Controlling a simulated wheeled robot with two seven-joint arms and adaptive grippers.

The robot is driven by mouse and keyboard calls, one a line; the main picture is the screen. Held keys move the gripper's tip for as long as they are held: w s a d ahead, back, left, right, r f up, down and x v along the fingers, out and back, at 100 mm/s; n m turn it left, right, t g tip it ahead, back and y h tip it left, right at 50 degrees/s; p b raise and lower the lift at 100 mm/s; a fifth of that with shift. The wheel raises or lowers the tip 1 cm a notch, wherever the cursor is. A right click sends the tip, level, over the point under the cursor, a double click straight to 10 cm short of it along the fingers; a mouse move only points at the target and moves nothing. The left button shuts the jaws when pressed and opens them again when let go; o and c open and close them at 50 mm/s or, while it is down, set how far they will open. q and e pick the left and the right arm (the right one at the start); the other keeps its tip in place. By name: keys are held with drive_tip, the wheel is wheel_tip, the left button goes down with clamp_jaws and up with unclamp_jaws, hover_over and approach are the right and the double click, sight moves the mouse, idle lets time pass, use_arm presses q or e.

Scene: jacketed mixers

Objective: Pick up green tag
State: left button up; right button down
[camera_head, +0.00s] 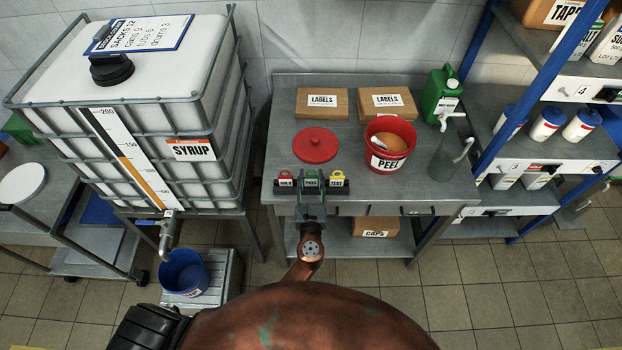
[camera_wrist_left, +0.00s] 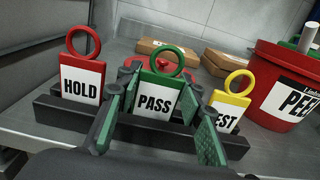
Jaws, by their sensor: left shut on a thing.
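The green tag (camera_wrist_left: 154,103) reads PASS and has a green ring on top. It stands upright in the dark rack (camera_wrist_left: 60,115), between the red HOLD tag (camera_wrist_left: 82,82) and the yellow TEST tag (camera_wrist_left: 229,112). My left gripper (camera_wrist_left: 160,82) has its green-padded fingers on either side of the green tag and is shut on it. In the head view, my left gripper (camera_head: 311,192) reaches the rack at the table's front edge, with the green tag (camera_head: 311,177) in the middle. I cannot tell whether the tag's lower end is clear of its slot. My right gripper is not in view.
On the steel table (camera_head: 355,180) behind the rack are a red lid (camera_head: 316,145) and two LABELS boxes (camera_head: 322,103). To the right stand a red PEEL bucket (camera_head: 390,145), a green jug (camera_head: 440,95) and a clear beaker (camera_head: 450,160). A SYRUP tank (camera_head: 190,148) stands left.

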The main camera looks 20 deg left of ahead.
use_arm(q)
drive_tip(key=shift+r, duration=0.5)
wheel_tip(320, 180, up, 3)
drive_tip(key=shift+s+f+p, duration=0.15)
drive_tip(key=shift+f+p, duration=0.05)
drive_tip(key=shift+p, duration=0.45)
drive_tip(key=s+d+r+p, duration=0.2)
drive_tip(key=s+d+r, duration=0.1)
drive_tip(key=s+r, duration=0.6)
drive_tip(key=s, duration=0.4)
drive_tip(key=shift+s+p, duration=0.2)
drive_tip(key=shift+p, duration=0.1)
